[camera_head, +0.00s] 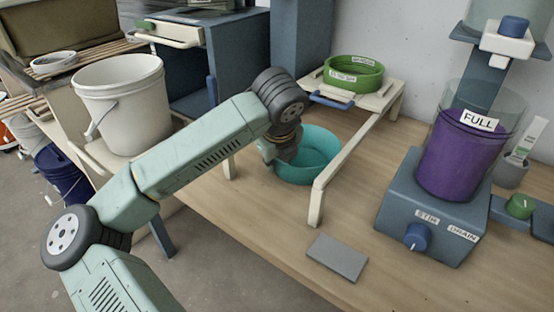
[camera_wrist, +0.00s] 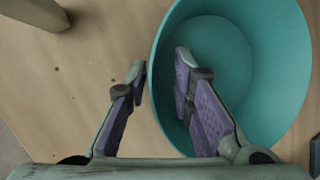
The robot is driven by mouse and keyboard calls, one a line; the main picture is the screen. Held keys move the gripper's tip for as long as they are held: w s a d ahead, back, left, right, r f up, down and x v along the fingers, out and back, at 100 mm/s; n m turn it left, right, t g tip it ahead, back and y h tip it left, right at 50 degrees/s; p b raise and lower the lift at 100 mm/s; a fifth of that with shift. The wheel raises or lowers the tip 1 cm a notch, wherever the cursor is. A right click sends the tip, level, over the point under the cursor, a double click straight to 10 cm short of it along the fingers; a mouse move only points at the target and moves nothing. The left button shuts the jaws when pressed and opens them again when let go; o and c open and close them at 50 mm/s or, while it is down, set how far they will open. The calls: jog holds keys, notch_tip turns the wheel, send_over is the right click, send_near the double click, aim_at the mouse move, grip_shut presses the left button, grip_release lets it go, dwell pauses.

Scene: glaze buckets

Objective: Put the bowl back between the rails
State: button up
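The teal bowl (camera_head: 318,150) rests on the wooden table, between the legs of the white rail stand. In the wrist view the bowl (camera_wrist: 270,60) fills the upper right, and its inside looks empty. My gripper (camera_head: 281,153) is at the bowl's left rim. In the wrist view my gripper (camera_wrist: 160,68) is open, with one finger outside the bowl and the other inside over its wall. A gap shows between the fingers and the rim. The right rail (camera_head: 356,145) slopes up toward the back. My arm hides much of the left rail.
A green sieve ring (camera_head: 352,84) sits on the stand's back. A blue machine (camera_head: 430,215) with a purple-filled container (camera_head: 455,165) labelled FULL stands right. A grey plate (camera_head: 337,257) lies in front. A white bucket (camera_head: 125,110) stands left. The front table is mostly bare.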

jog(key=shift+r, duration=0.15)
jog(key=b+v, duration=0.2)
jog(key=v, duration=1)
